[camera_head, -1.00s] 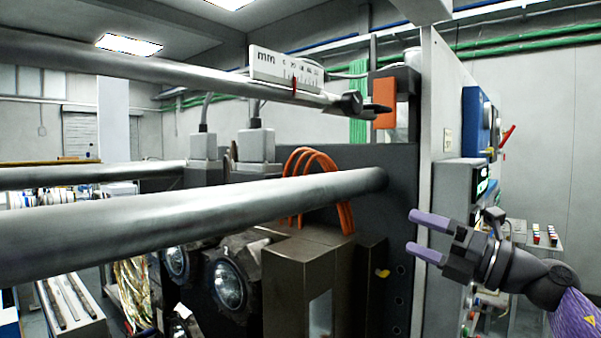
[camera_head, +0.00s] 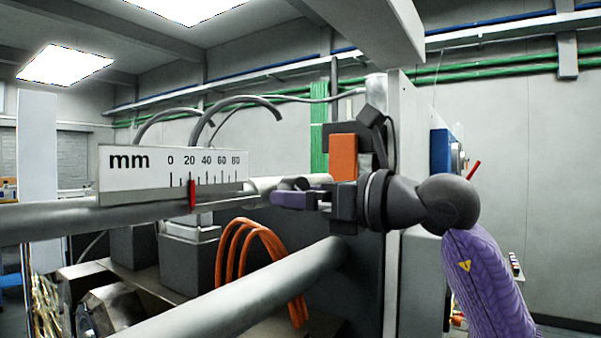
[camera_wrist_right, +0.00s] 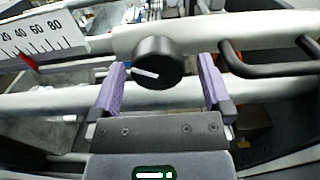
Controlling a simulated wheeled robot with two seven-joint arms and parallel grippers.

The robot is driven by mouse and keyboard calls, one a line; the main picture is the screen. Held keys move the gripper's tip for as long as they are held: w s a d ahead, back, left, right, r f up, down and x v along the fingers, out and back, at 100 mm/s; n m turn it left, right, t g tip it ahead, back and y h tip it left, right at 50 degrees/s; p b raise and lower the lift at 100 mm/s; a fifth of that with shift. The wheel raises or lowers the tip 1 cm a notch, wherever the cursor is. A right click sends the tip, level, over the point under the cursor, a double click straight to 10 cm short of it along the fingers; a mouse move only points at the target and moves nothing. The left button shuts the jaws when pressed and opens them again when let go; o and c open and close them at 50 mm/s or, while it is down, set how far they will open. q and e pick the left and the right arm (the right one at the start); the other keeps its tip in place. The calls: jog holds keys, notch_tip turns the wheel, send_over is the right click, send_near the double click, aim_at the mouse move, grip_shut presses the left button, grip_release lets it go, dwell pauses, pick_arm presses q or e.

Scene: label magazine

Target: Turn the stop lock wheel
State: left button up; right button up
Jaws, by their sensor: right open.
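The stop lock wheel is a black round knob (camera_wrist_right: 158,62) with a white line mark, on a grey rod in the right wrist view. My right gripper (camera_wrist_right: 160,82) is open, with its purple fingers on either side of the knob's near part. I cannot tell whether they touch it. In the head view my right gripper (camera_head: 283,193) points left along the rod (camera_head: 60,219), and it hides the knob. A white mm scale (camera_head: 172,172) with a red pointer (camera_head: 192,195) sits on the rod to the left of the gripper. My left gripper is not in view.
A thicker grey rod (camera_head: 235,298) runs below the gripper. Orange cables (camera_head: 262,262) hang beneath the scale rod. An orange block (camera_head: 343,158) stands just behind the gripper. In the wrist view a black bent handle (camera_wrist_right: 270,68) lies right of the knob.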

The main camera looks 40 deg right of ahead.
jog(key=shift+w+a, duration=0.15)
jog(key=shift+a, duration=0.05)
jog(key=c, duration=1.2)
